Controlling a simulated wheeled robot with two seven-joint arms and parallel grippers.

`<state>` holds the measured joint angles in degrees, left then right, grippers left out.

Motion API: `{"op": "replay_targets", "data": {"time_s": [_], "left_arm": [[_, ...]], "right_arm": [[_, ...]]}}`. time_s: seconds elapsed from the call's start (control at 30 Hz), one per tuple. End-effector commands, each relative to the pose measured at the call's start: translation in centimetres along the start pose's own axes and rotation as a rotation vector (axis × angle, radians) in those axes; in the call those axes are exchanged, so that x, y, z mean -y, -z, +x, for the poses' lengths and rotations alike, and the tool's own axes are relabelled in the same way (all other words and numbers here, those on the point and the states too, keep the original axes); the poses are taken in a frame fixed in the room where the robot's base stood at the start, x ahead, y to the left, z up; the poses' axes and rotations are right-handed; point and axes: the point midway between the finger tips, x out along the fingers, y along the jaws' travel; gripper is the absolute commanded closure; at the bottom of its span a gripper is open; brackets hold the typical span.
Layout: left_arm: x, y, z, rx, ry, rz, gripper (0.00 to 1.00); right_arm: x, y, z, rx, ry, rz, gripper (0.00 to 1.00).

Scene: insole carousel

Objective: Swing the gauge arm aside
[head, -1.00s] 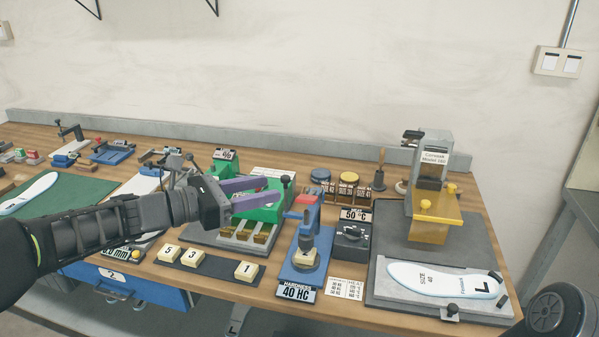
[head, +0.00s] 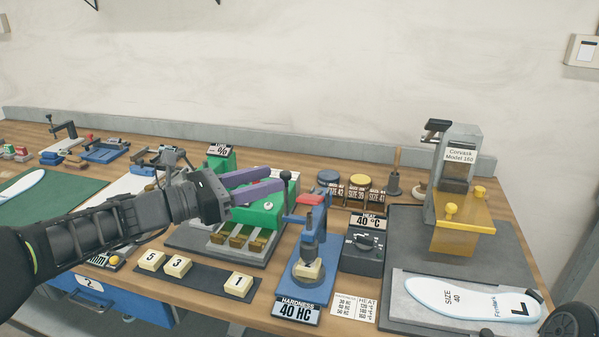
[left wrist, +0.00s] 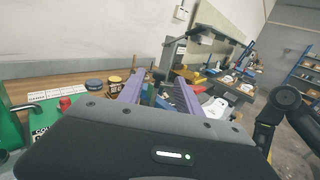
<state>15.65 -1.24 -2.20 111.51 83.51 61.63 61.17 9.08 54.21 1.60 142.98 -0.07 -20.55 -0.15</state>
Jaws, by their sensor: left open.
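The blue hardness gauge (head: 305,262) stands near the front of the bench, with a plate reading 40 HC at its foot. In the left wrist view the open fingers (left wrist: 160,78) show, but I cannot make out the gauge. My right gripper is not in view.
A green machine (head: 262,212) stands behind and below the left fingers. A black heat box (head: 362,255) is close right of the gauge. Numbered blocks (head: 178,266) lie on a dark strip in front. A yellow-plated press (head: 462,210) and a white insole (head: 470,298) are at the right.

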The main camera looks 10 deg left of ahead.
Motion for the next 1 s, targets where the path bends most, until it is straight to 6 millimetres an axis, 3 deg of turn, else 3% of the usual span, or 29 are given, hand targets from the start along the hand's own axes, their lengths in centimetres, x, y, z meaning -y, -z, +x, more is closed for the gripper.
{"op": "replay_targets", "data": {"time_s": [0.27,0.6,1.0], "left_arm": [[0.0,0.1,1.9,-0.001,0.002,-0.001,0.59],[0.0,0.1,6.9,-0.001,0.002,-0.001,0.59],[0.0,0.0,7.8,-0.001,0.0,0.0,0.59]], "right_arm": [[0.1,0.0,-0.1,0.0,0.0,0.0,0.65],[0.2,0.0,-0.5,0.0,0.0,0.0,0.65],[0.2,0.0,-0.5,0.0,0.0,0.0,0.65]]}}
